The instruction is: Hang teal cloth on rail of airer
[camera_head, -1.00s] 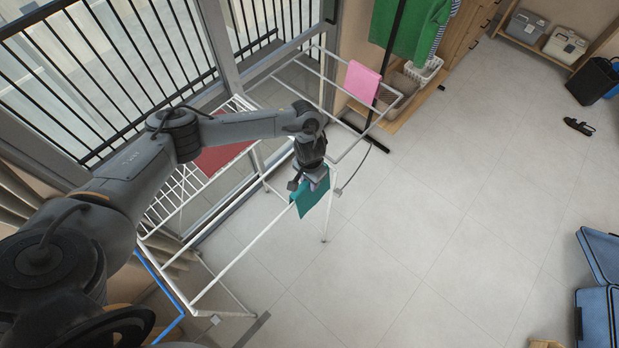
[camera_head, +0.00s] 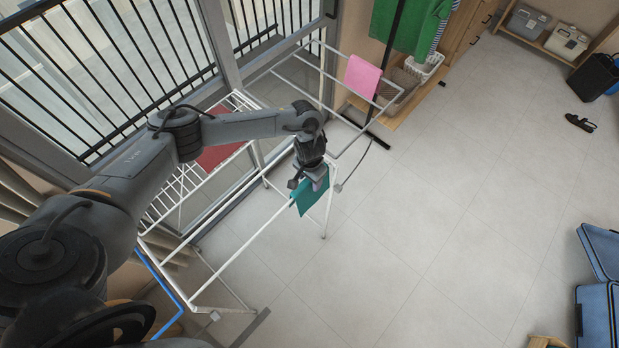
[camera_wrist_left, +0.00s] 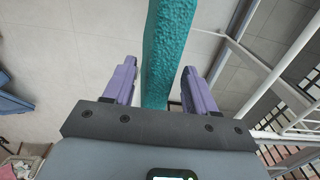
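The teal cloth (camera_head: 308,198) hangs folded over the front white rail of the airer (camera_head: 245,246), near that rail's right end. My left gripper (camera_head: 319,182) is right above the cloth. In the left wrist view, the teal cloth (camera_wrist_left: 168,48) runs as a narrow strip between the two purple fingers of my left gripper (camera_wrist_left: 160,82). The fingers stand apart, with a visible gap on each side of the cloth. The stretch of rail under the cloth is hidden. My right gripper is in neither view.
A red cloth (camera_head: 218,154) lies on the airer's slatted left part. A pink cloth (camera_head: 362,77) hangs on a rail at the back. A clothes stand with a green garment (camera_head: 410,25) is behind it. Blue cases (camera_head: 598,312) lie at right; the floor between is clear.

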